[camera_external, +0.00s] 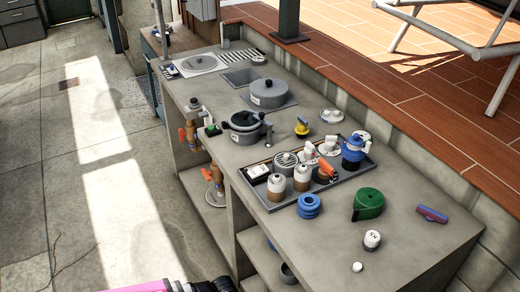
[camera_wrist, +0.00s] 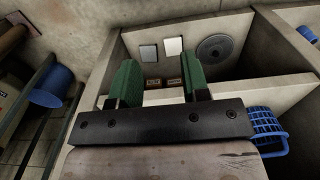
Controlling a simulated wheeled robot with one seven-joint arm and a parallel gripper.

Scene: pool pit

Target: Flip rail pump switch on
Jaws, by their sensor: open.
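My gripper (camera_wrist: 160,78) shows in the wrist view with its two green fingers spread apart and nothing between them. It faces an open-fronted concrete compartment. On the back wall are two flat rectangular plates, a grey one (camera_wrist: 148,52) on the left and a paler one (camera_wrist: 173,46) on the right. Beneath them are two small brown labels, one on the left (camera_wrist: 152,84) and one on the right (camera_wrist: 174,82), too small to read. I cannot tell which plate, if either, is the rail pump switch, or its state. The fingers appear apart from the plates.
A round grey disc (camera_wrist: 215,49) is on the compartment's back wall. Concrete walls (camera_wrist: 285,80) bound it. A blue basket (camera_wrist: 267,130) is at the right, a blue bucket (camera_wrist: 50,86) at the left. In the external view, the concrete counter (camera_external: 310,235) carries pots, bottles and fittings.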

